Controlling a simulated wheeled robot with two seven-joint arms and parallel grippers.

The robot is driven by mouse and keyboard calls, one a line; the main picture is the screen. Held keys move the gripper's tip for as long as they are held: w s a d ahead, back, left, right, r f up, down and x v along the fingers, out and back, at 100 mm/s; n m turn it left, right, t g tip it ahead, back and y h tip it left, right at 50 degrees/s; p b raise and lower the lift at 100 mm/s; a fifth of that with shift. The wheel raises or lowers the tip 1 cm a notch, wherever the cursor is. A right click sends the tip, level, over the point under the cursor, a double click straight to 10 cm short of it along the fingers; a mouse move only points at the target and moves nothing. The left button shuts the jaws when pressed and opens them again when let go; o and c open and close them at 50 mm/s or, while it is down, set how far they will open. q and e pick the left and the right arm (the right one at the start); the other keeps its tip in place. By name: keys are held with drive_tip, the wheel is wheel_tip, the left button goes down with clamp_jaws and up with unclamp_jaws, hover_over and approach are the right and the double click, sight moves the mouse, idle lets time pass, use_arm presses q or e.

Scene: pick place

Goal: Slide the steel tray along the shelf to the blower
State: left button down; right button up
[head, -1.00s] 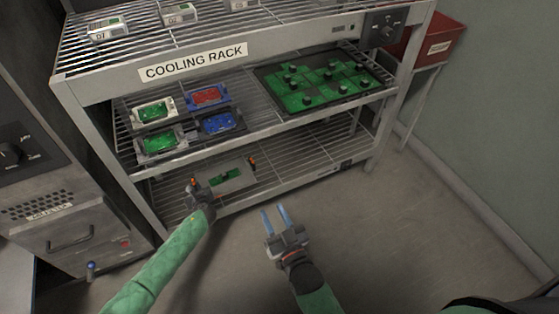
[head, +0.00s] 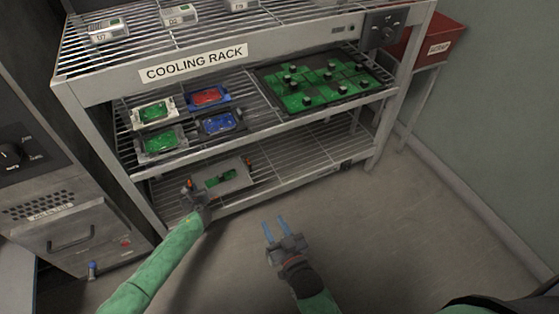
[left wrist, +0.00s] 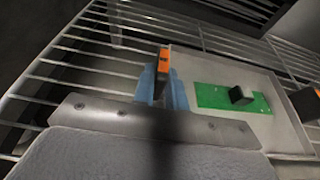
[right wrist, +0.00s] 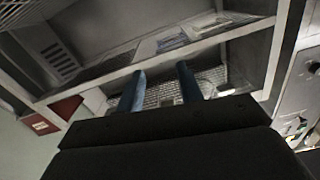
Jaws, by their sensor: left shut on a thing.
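The steel tray (head: 240,179) lies on the lowest wire shelf of the rack. A green board with a black block lies in it. It has an upright black and orange handle at each end. I cannot tell which part is the blower.
The middle shelf holds several small framed boards (head: 158,143) and a large green panel (head: 315,80). A rack post (head: 378,130) stands at the right. An oven-like machine (head: 70,235) stands left. The lowest shelf is bare right of the tray (head: 300,155).

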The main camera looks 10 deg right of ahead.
use_arm(q)
drive_tip(key=shift+a, duration=0.1)
use_arm(e)
drive_tip(key=shift+s+f, duration=0.15)
drive_tip(key=shift+f, duration=0.25)
use_arm(q)
drive_tip(key=c, duration=1.3)
unclamp_jaws()
drive_tip(key=shift+c, duration=0.2)
drive_tip(key=shift+s, duration=0.15)
